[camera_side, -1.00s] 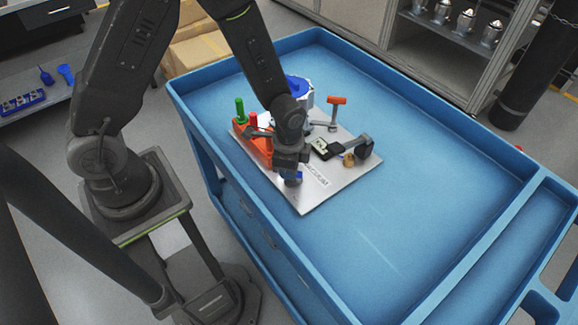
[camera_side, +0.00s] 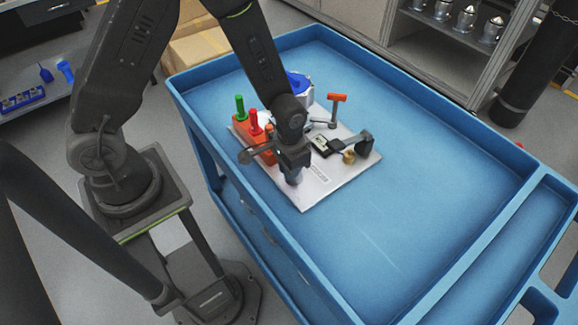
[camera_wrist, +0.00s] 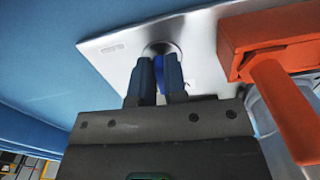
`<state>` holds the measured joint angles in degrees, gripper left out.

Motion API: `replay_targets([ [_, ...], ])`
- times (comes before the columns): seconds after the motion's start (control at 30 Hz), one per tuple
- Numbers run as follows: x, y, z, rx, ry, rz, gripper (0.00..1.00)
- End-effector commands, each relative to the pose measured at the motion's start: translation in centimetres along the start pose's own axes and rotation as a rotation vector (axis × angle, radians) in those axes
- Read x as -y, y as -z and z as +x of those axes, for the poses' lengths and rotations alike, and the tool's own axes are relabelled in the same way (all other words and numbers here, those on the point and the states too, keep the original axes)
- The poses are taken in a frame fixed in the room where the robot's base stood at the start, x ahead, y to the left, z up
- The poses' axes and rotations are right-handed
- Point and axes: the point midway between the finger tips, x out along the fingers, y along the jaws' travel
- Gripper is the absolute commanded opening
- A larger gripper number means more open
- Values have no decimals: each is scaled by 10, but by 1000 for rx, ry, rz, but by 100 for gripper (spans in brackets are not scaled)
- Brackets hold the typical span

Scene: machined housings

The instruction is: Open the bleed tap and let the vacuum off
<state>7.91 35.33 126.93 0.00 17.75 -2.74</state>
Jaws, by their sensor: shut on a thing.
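The bleed tap, a small dark blue handle (camera_wrist: 158,66) on a round metal base, stands on the pale metal plate (camera_wrist: 110,48) in the wrist view. My gripper (camera_wrist: 158,75) is shut on it, one blue finger on each side, so only a narrow strip of the handle shows. In the side view my gripper (camera_side: 293,179) points down at the near-left part of the plate (camera_side: 310,200) and hides the tap. The plate lies flat on the blue cart.
An orange block (camera_side: 250,132) with green and red upright handles stands left of my gripper. A blue-topped housing (camera_side: 298,84), an orange T-handle (camera_side: 337,98), a small display (camera_side: 320,142) and a black clamp (camera_side: 364,144) stand behind and right. The cart's right side is clear.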

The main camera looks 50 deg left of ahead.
Motion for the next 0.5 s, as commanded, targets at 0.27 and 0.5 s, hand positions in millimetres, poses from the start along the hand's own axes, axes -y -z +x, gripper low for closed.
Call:
replay_targets([
  [0.27, -1, 2, -1, -4, 0, -38, 0],
  [0.5, -1, 2, -1, -4, -1, -39, 0],
])
